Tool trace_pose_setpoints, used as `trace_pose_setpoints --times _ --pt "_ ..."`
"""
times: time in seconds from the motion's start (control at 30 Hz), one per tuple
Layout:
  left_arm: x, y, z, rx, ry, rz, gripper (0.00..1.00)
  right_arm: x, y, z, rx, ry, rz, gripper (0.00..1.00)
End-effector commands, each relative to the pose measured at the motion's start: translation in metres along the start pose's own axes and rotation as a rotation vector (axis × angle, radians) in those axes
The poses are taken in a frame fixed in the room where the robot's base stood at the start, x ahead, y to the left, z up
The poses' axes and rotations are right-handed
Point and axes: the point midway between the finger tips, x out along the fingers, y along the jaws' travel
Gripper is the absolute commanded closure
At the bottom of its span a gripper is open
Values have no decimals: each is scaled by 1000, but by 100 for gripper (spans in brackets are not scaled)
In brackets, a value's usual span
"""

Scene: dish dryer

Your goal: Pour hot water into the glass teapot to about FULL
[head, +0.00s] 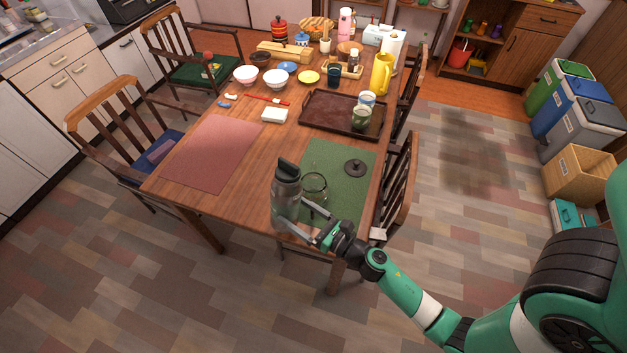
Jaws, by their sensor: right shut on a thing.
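A grey flask (286,192) with a dark cap stands about upright at the near edge of the table. My right gripper (291,224) comes in from the right and is shut on the flask's lower part. The glass teapot (315,187) is on the green mat (336,205), just right of the flask. The flask partly overlaps the mat's left edge in the view. A dark round lid (355,167) with a knob lies on the mat, right of and behind the teapot. The water level in the teapot is too small to tell. My left gripper is not in view.
A dark tray (326,113) with cups (361,118) lies behind the mat. A pink mat (214,152) is bare on the left. A yellow pitcher (381,75), bowls and several jars stand farther back. Chairs (398,190) surround the wooden table.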

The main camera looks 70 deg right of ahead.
Motion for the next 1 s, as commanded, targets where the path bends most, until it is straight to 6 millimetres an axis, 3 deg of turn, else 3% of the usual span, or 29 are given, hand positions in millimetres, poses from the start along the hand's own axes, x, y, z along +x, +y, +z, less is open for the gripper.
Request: trace_pose_setpoints --times 0.57,0.87,1.0 --pt "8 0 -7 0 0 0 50 1 -1 5 288 -10 1 100" --pt "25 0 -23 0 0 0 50 1 -1 22 439 -13 1 100" --pt "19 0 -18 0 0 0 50 1 0 14 508 -13 2 100"
